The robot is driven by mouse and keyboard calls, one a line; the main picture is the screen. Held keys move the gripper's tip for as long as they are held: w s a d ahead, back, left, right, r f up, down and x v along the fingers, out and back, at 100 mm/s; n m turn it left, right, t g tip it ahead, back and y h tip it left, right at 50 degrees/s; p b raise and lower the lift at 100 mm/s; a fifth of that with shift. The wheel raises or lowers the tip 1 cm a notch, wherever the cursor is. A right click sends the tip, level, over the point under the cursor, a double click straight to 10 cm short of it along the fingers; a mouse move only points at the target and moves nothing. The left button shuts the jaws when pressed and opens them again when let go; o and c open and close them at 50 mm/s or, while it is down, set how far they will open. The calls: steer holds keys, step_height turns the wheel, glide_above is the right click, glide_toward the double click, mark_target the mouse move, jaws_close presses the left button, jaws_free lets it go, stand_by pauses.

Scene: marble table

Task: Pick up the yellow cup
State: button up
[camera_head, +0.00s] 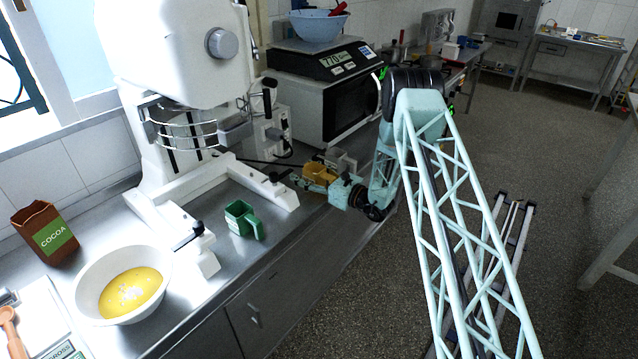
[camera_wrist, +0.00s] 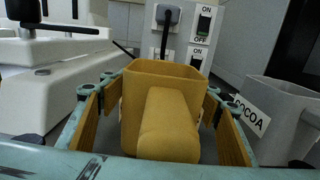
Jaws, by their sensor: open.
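The yellow cup (camera_head: 320,173) stands on the metal counter beside the microwave. In the wrist view the yellow cup (camera_wrist: 168,80) is upright and central, with its thick handle pointing toward the camera. My gripper (camera_head: 318,183) is open around it. In the wrist view my gripper (camera_wrist: 162,90) has one finger on the left and one on the right of the cup. The left finger looks slightly apart from the cup; I cannot tell whether the right one touches it. The cup's base is hidden by the gripper.
A grey cup (camera_wrist: 285,105) stands close to the right finger, by a white COCOA label. A green cup (camera_head: 243,220) sits nearer on the counter. The white mixer (camera_head: 175,60) stands left, the microwave (camera_head: 325,105) behind. A white bowl (camera_head: 85,292) is front left.

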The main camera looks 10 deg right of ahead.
mark_target(308, 165)
steer(key=c, duration=1.2)
steer(key=shift+o, duration=0.2)
steer(key=shift+r, duration=0.15)
steer(key=shift+r+p, duration=0.35)
steer(key=shift+r, duration=1.4)
steer(key=s, duration=0.5)
steer(key=s+a+p, duration=0.1)
steer(key=s, duration=0.4)
steer(key=s+a+r, duration=0.1)
steer(key=s, duration=0.4)
steer(key=shift+s+r, duration=0.1)
steer(key=shift+s, duration=0.3)
steer(key=shift+o, duration=1.3)
steer(key=shift+c, duration=0.7)
